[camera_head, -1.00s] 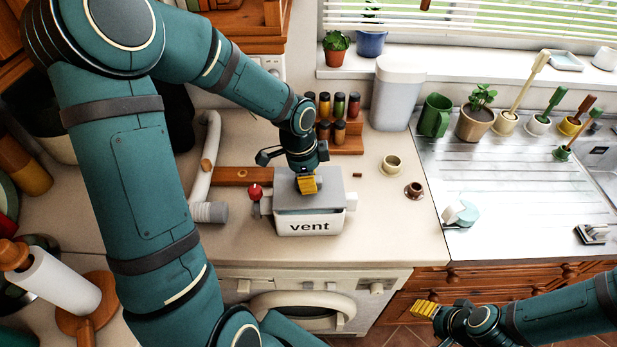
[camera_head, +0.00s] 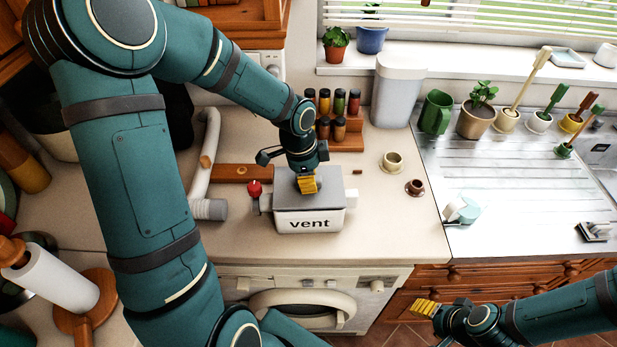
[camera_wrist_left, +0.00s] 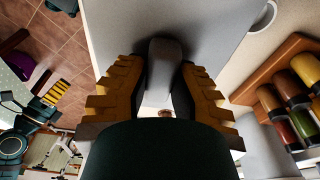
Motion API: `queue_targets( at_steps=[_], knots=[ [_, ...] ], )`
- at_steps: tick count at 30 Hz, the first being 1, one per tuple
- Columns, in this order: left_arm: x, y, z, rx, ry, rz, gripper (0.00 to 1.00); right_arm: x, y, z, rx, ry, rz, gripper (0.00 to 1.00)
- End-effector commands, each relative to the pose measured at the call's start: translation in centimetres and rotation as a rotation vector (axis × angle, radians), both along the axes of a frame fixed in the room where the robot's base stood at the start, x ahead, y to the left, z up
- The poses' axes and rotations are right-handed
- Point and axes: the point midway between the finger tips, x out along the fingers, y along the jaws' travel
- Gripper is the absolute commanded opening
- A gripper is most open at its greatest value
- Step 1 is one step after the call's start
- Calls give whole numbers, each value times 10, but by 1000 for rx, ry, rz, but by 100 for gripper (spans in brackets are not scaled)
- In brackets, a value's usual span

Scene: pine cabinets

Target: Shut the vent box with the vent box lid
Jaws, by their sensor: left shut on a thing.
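The white vent box (camera_head: 309,222), marked "vent", stands on the worktop left of the sink. The grey vent box lid (camera_head: 330,187) lies over the top of the box and looks level. Whether it is fully seated along every edge I cannot tell. My left gripper (camera_head: 308,184) points down at the lid's middle, shut on its handle. In the left wrist view the yellow fingers flank the grey handle (camera_wrist_left: 164,62), with the lid's flat top (camera_wrist_left: 118,30) beyond. My right gripper (camera_head: 426,308) is low at the front right, away from the box; its finger gap is unclear.
A red knob (camera_head: 254,189) sits at the box's left side. A white pipe (camera_head: 203,165) and a wooden board (camera_head: 241,174) lie left and behind. A spice rack (camera_head: 346,141) stands behind; small cups (camera_head: 392,162) are to the right. The worktop right of the box is mostly clear.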

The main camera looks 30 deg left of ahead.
Motion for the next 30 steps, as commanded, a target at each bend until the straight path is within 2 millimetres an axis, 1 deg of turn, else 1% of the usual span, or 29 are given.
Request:
queue_targets(
  at_steps=[5,15,16,18,26,30],
  knots=[
    [0,0,-1,0,0,0,0,0,0,-1,0,0,0,56],
    [0,0,-10,0,0,0,0,0,0,-8,0,0,0,56],
    [0,0,-10,0,0,0,29,0,0,-8,0,0,0,56],
    [0,0,-9,0,0,0,50,0,0,-7,0,0,0,56],
    [0,0,-9,0,0,0,50,0,0,-7,0,0,0,56],
    [0,1,-4,0,-1,1,50,0,0,-7,0,0,0,56]
  ],
)
